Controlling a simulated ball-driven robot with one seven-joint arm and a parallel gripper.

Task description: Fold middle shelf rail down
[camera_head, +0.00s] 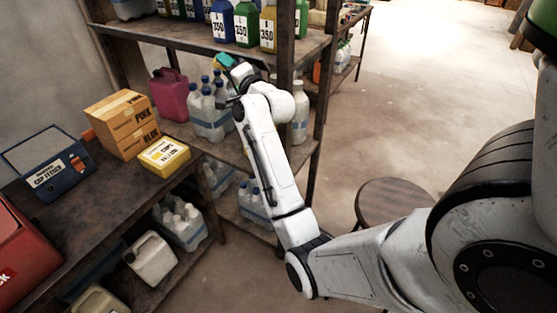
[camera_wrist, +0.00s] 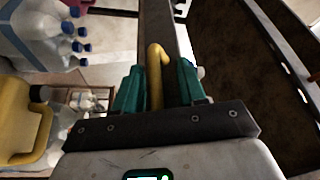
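My gripper (camera_wrist: 160,88) has two teal fingers set apart, one on each side of a yellow hook-shaped piece (camera_wrist: 156,68). A gap shows between the hook and the right finger; contact on the left is unclear. A dark bar (camera_wrist: 158,20) runs behind the hook. In the head view my gripper (camera_head: 228,70) is at the shelf rack, just under the upper shelf (camera_head: 200,34) and above the middle shelf (camera_head: 236,150). I cannot make out the rail there, as my arm covers part of the middle shelf's front.
Clear bottles with blue caps (camera_head: 207,118) and a magenta jug (camera_head: 170,94) stand on the middle shelf. A rack post (camera_head: 312,130) is right of my arm. Boxes (camera_head: 124,122) sit on the left bench. A round stool (camera_head: 390,203) stands on otherwise open floor.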

